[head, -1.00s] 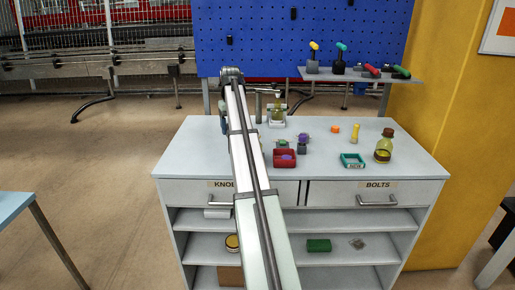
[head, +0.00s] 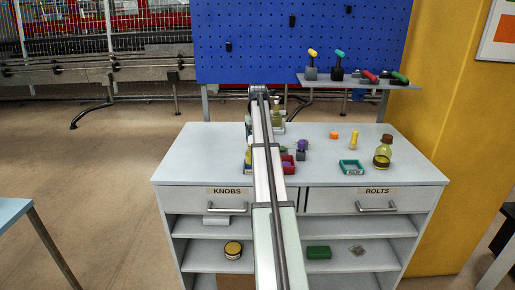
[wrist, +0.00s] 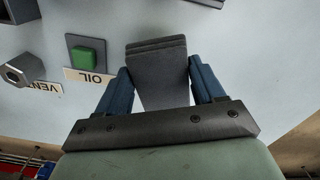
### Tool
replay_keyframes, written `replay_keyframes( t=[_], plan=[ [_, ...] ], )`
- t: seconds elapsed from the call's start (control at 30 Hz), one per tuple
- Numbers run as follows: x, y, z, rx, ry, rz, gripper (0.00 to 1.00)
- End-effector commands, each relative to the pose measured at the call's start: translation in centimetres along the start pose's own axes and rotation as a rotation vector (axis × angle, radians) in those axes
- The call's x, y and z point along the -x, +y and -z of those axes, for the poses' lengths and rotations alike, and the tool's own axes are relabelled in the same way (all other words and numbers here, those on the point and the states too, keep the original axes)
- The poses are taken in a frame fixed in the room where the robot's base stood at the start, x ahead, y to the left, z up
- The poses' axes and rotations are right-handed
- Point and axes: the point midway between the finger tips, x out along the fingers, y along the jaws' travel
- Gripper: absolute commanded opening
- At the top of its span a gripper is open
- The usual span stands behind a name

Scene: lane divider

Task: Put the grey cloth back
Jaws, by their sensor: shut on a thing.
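The grey cloth (wrist: 158,75) is a folded dark grey block in the wrist view. It sits between the two blue fingers of my gripper (wrist: 160,66), which are shut on it. Its layered far edge sticks out past the fingertips. Below it is a pale surface (wrist: 225,50); I cannot tell whether the cloth touches it. In the head view my arm hides the gripper and the cloth.
In the wrist view a green block (wrist: 88,55) with an OIL label and a hex metal part (wrist: 20,70) by a VENT label lie left of the cloth.

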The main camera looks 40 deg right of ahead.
Motion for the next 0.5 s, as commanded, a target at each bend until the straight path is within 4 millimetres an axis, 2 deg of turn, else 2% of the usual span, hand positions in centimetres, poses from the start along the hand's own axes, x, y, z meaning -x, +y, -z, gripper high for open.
replay_keyframes(
  t=[0.33,0.5],
  plan=[
    [-3.4,0.0,-0.1,0.0,-0.001,0.0,0.4],
    [-3.7,0.0,0.0,0.0,0.001,0.0,0.4]
  ],
)
